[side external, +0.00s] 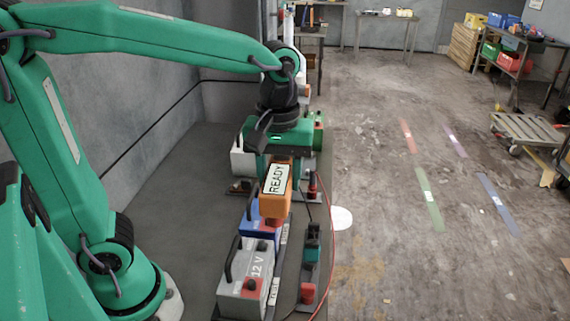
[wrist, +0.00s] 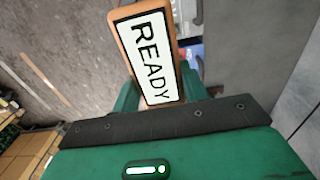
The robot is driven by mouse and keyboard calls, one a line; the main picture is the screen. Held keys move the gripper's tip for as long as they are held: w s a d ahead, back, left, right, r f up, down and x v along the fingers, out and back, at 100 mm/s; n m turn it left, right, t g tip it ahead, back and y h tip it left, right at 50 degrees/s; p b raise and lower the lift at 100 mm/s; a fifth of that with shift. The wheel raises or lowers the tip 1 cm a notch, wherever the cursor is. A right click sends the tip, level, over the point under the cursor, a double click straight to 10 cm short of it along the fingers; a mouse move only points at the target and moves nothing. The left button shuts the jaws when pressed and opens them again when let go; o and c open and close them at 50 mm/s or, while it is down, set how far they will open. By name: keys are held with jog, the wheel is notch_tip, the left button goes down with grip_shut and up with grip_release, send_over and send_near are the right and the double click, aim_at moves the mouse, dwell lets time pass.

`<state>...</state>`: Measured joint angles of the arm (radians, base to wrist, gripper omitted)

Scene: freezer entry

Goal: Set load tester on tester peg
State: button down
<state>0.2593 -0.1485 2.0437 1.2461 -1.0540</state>
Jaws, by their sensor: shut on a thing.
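The load tester is an orange block with a white plate reading READY (side external: 277,179); its plate also fills the upper middle of the wrist view (wrist: 152,55). My green gripper (side external: 277,158) is shut on the tester's upper end and points down. In the side view the tester hangs in front of and above a blue battery (side external: 259,219); whether it touches anything below cannot be told. I cannot make out the tester peg for certain; it may be hidden behind the tester or my gripper.
A grey 12 V battery (side external: 246,275) with a black handle stands nearest the camera. Another pale battery (side external: 243,160) is behind my gripper. A teal and black holder with red parts (side external: 312,240) and a red cable (side external: 332,240) lie along the right edge. Bench space at left is bare.

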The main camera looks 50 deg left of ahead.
aim_at(287, 166)
jog(key=shift+r, duration=1.6)
jog(key=shift+w, duration=0.1)
jog(key=shift+w+a+r, duration=0.1)
jog(key=shift+w+a, duration=0.05)
jog(key=shift+w, duration=0.65)
jog(key=w+a+f, duration=0.1)
jog(key=w+a, duration=0.4)
jog(key=w, duration=0.6)
jog(key=w+a+f, duration=0.2)
jog(key=w+a, duration=0.3)
jog(key=w, duration=0.6)
jog(key=w+a+f, duration=0.4)
jog(key=a+f, duration=0.3)
jog(key=a, duration=0.2)
jog(key=w+a+f, duration=0.5)
jog(key=a+f, duration=0.2)
jog(key=a, duration=0.2)
jog(key=shift+w+a, duration=0.15)
jog(key=shift+a, duration=0.05)
jog(key=shift+f, duration=0.15)
